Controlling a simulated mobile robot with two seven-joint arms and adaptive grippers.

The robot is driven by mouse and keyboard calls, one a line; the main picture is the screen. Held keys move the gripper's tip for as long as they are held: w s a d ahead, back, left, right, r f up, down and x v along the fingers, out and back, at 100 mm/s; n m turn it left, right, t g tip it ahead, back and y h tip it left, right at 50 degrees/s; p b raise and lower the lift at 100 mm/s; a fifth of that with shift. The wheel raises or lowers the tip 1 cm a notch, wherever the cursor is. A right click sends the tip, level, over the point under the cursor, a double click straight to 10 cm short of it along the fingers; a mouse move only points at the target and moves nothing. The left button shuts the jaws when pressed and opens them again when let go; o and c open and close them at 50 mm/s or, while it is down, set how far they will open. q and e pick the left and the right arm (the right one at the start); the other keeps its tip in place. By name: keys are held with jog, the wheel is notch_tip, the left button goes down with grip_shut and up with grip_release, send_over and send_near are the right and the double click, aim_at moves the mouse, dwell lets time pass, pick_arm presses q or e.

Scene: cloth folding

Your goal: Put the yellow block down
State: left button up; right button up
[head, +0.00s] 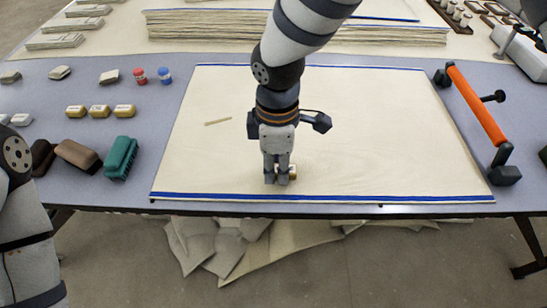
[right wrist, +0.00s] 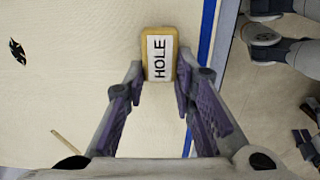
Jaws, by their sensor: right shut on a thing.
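The yellow block (right wrist: 159,55) carries a white label reading HOLE and sits between the fingertips of my right gripper (right wrist: 157,85) in the right wrist view. In the head view my right gripper (head: 278,179) points straight down over the cream cloth (head: 370,130), near its front blue-striped edge. It is shut on the block, and only a bit of the yellow block (head: 293,171) shows beside the fingers. I cannot tell whether the block touches the cloth. My left arm shows at the left edge; its gripper is out of view.
Several yellow blocks (head: 100,111) stand in a row at the left, near a green brush (head: 120,158) and brown brushes. An orange-handled bar (head: 477,105) lies at the right edge of the cloth.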

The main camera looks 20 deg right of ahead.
aim_at(276, 168)
jog(key=shift+f, duration=0.4)
pick_arm(q)
jog(key=shift+s, duration=0.1)
pick_arm(e)
jog(key=shift+f, duration=0.15)
jog(key=o, duration=0.9)
pick_arm(q)
jog(key=shift+f, duration=0.1)
pick_arm(e)
jog(key=shift+o, duration=0.2)
pick_arm(q)
jog(key=shift+w+r+t+p, duration=0.4)
jog(key=shift+w+r+p, duration=0.35)
jog(key=shift+w+r, duration=0.2)
pick_arm(e)
notch_tip(276, 168, up, 12)
